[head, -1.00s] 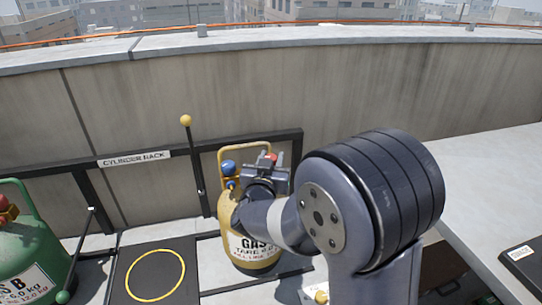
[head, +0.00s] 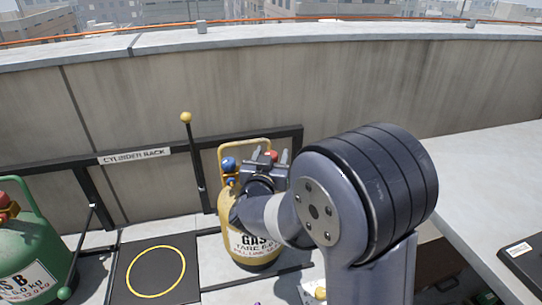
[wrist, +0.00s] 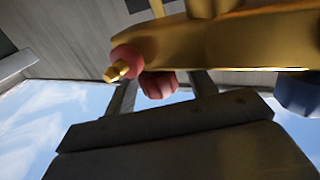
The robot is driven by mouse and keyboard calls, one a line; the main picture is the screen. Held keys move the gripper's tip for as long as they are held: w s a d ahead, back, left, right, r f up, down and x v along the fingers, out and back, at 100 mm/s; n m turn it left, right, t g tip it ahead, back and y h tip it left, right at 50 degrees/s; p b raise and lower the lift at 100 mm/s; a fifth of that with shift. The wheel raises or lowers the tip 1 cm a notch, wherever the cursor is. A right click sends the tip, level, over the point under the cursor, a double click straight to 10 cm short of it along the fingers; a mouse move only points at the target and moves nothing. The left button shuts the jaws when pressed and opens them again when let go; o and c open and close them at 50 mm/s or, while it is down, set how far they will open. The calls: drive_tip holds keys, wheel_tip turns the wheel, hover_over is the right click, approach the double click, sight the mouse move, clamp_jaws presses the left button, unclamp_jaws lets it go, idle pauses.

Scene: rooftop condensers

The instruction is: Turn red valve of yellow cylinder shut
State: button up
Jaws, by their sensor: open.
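The yellow cylinder (head: 226,208) stands upright at the rack, partly hidden by my arm. Its red valve (head: 271,155) shows at the top right, beyond my gripper, and a blue valve (head: 229,164) is at its left. My gripper (head: 267,157) is open, its two fingers pointing up on either side of the red valve in the head view. In the wrist view, a red knob (wrist: 158,84) appears between the dark fingers of my gripper (wrist: 162,92). Contact cannot be told. A second red part with a brass tip (wrist: 127,58) lies beside brass-yellow metal.
The black cylinder rack (head: 95,170) runs behind, with a yellow-knobbed upright rod (head: 192,150) to the left. A green cylinder (head: 28,245) stands at far left. A black pad with a yellow ring (head: 130,265) is empty. A grey ledge (head: 480,190) is at right.

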drive_tip(key=v, duration=1)
drive_tip(key=shift+s+p, duration=0.35)
drive_tip(key=shift+p, duration=0.1)
drive_tip(key=shift+a, duration=0.1)
